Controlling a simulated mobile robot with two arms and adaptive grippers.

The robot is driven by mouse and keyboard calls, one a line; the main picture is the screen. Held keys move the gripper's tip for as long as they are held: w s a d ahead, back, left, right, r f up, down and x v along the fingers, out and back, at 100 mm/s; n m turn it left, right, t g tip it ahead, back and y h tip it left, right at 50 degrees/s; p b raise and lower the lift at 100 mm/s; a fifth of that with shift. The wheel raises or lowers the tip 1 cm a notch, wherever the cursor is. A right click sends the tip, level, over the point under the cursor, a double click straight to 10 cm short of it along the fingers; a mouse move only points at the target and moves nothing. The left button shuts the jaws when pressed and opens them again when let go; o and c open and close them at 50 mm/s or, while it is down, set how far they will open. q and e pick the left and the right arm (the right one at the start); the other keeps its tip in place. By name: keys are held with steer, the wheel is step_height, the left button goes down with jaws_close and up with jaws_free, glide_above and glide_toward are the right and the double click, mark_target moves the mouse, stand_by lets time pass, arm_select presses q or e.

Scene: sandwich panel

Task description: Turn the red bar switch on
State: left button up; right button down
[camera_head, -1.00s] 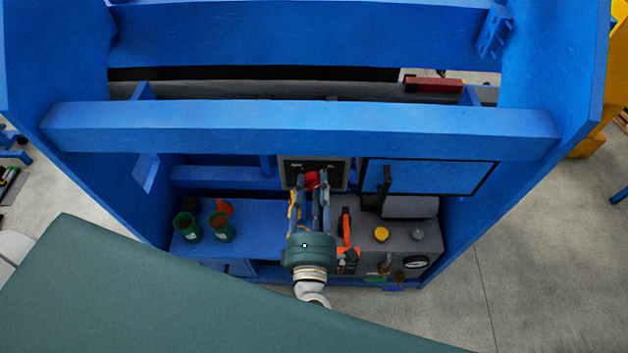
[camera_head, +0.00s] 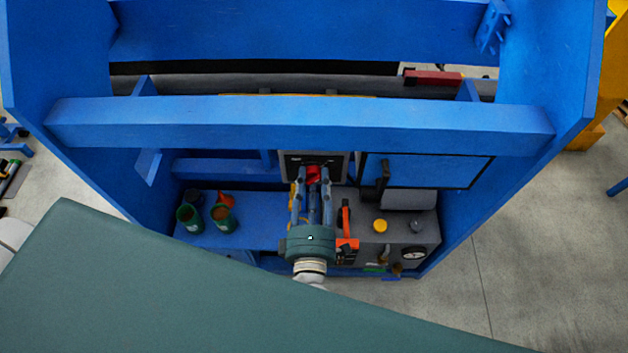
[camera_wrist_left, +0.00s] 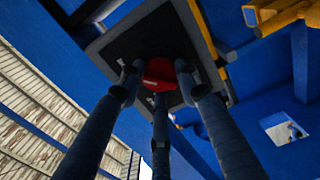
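The red bar switch (camera_head: 313,174) sits on a dark panel (camera_head: 296,163) with a pale frame, under the blue cross beam. In the left wrist view the red bar (camera_wrist_left: 160,73) shows in front of the black plate. My left gripper (camera_head: 313,182) reaches up to the panel from below. Its fingers stand apart, with the red bar between the two outer fingertips (camera_wrist_left: 158,78) and the third finger below. I cannot tell whether they touch the bar. The fingers hide part of the switch. My right gripper is not in view.
Blue beams (camera_head: 300,125) cross above the panel. To the right are a blue door (camera_head: 430,168) with a dark handle, an orange-red lever (camera_head: 346,220), a yellow knob (camera_head: 380,225) and a gauge (camera_head: 413,253). Green cups (camera_head: 189,217) stand on the blue shelf at left.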

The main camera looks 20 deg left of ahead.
arm_select(q)
steer(key=o, duration=0.4)
steer(key=shift+a+f, duration=0.15)
steer(key=shift+a, duration=0.05)
steer(key=shift+s, duration=0.1)
steer(key=v, duration=1.2)
